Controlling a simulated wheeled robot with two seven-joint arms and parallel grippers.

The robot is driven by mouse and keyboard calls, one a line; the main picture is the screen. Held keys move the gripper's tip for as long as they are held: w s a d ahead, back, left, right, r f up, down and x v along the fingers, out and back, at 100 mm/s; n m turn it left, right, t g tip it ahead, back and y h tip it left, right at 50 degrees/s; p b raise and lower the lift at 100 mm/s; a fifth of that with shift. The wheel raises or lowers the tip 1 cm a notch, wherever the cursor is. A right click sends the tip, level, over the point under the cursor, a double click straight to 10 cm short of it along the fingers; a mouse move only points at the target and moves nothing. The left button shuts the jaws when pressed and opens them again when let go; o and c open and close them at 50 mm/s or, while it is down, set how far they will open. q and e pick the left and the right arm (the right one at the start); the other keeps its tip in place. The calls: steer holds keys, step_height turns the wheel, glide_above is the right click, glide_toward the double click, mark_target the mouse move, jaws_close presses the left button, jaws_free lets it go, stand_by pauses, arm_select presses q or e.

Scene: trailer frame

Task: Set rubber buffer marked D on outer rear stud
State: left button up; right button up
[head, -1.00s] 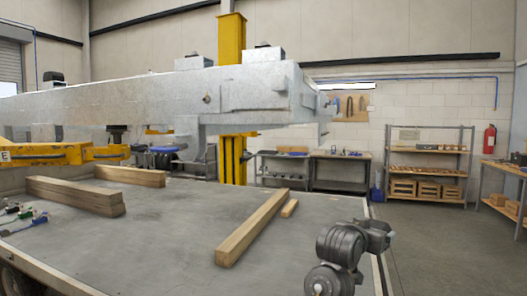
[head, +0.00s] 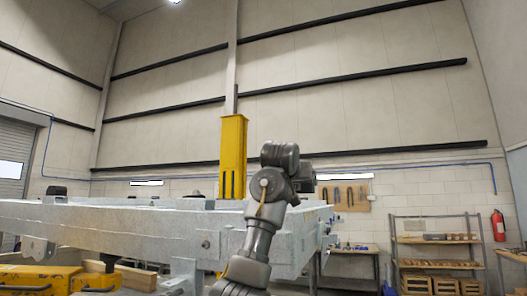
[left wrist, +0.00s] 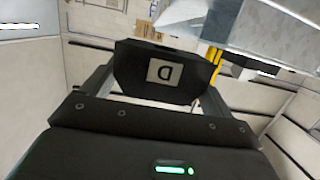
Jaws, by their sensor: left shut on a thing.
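The rubber buffer (left wrist: 140,58) is a black block with a white label reading D, seen turned in the left wrist view. My left gripper (left wrist: 158,82) is shut on it, with a finger at either side. In the head view my left arm rises in front of the grey metal trailer frame (head: 120,220), and its wrist stands above the frame's top edge. The gripper's fingers (head: 305,178) and the buffer are mostly hidden behind the wrist there. I cannot make out the outer rear stud. My right gripper is not in view.
A yellow post (head: 233,150) stands behind the frame, just left of my wrist. Yellow supports (head: 35,280) and a timber beam (head: 130,277) lie low at the left. A shelf rack (head: 437,255) and a fire extinguisher (head: 498,225) are far off at the right.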

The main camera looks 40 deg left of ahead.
arm_select(q)
steer(key=shift+m, duration=0.3)
steer(key=s+a+r, duration=0.1)
steer(key=a+r, duration=0.1)
steer(key=a, duration=0.1)
steer(key=s+a+r+p, duration=0.1)
steer(key=a+r, duration=0.1)
steer(key=a, duration=0.1)
steer(key=s+a+r+p, duration=0.1)
steer(key=a+r, duration=0.1)
steer(key=a, duration=0.1)
steer(key=shift+a, duration=0.4)
steer(key=shift+a+f, duration=0.2)
steer(key=shift+f, duration=1)
steer(key=shift+s+d+f, duration=0.1)
steer(key=shift+f, duration=0.45)
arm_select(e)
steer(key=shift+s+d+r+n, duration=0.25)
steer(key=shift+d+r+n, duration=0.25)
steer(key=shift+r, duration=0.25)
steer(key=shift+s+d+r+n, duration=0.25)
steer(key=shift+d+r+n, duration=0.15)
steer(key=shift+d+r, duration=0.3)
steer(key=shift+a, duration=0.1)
arm_select(q)
steer(key=shift+s, duration=0.1)
steer(key=shift+f+b, duration=0.2)
steer(key=shift+b, duration=0.1)
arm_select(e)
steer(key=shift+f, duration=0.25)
